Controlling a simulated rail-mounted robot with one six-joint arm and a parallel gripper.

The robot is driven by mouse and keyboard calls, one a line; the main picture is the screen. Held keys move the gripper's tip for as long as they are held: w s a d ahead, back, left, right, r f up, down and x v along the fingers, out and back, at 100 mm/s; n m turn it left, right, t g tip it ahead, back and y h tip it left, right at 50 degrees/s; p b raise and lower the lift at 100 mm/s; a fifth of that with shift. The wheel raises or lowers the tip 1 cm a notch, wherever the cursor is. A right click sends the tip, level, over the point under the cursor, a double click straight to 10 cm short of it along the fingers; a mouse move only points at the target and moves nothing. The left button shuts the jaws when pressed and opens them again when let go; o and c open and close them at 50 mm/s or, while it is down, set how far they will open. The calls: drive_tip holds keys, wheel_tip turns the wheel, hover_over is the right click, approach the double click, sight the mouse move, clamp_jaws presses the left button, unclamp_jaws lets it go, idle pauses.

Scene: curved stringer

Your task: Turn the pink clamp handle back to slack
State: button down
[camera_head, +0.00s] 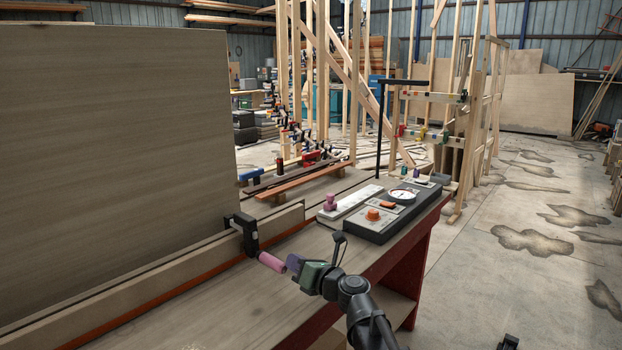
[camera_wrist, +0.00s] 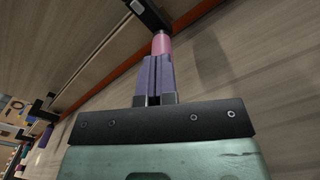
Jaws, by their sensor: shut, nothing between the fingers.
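The pink clamp handle (camera_head: 271,262) sticks out from a black clamp (camera_head: 244,233) that grips the pale wooden strip on the bench. In the wrist view the pink handle (camera_wrist: 161,44) lies straight ahead of my fingertips, below the black clamp body (camera_wrist: 148,14). My gripper (camera_head: 290,261) has purple fingers and comes in from the right, at the handle's free end. In the wrist view the fingers (camera_wrist: 157,60) are together with nothing between them. Their tips overlap the handle's end in the picture; I cannot tell whether they touch it.
A tall wooden panel (camera_head: 115,150) stands along the left. A dark control box (camera_head: 372,233) with a dial and orange knobs sits behind my gripper on the bench. A blue-handled clamp (camera_head: 250,175) is farther back. Bare bench top (camera_head: 225,310) lies in front of the strip.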

drive_tip(key=shift+w+a+r+p, duration=0.35)
drive_tip(key=shift+w+r, duration=0.25)
drive_tip(key=shift+w, duration=0.2)
drive_tip(key=shift+s, duration=0.3)
drive_tip(key=v, duration=0.6)
drive_tip(key=shift+s+a+f, duration=0.15)
drive_tip(key=shift+s+f, duration=0.05)
drive_tip(key=shift+f, duration=0.1)
drive_tip(key=shift+w, duration=0.1)
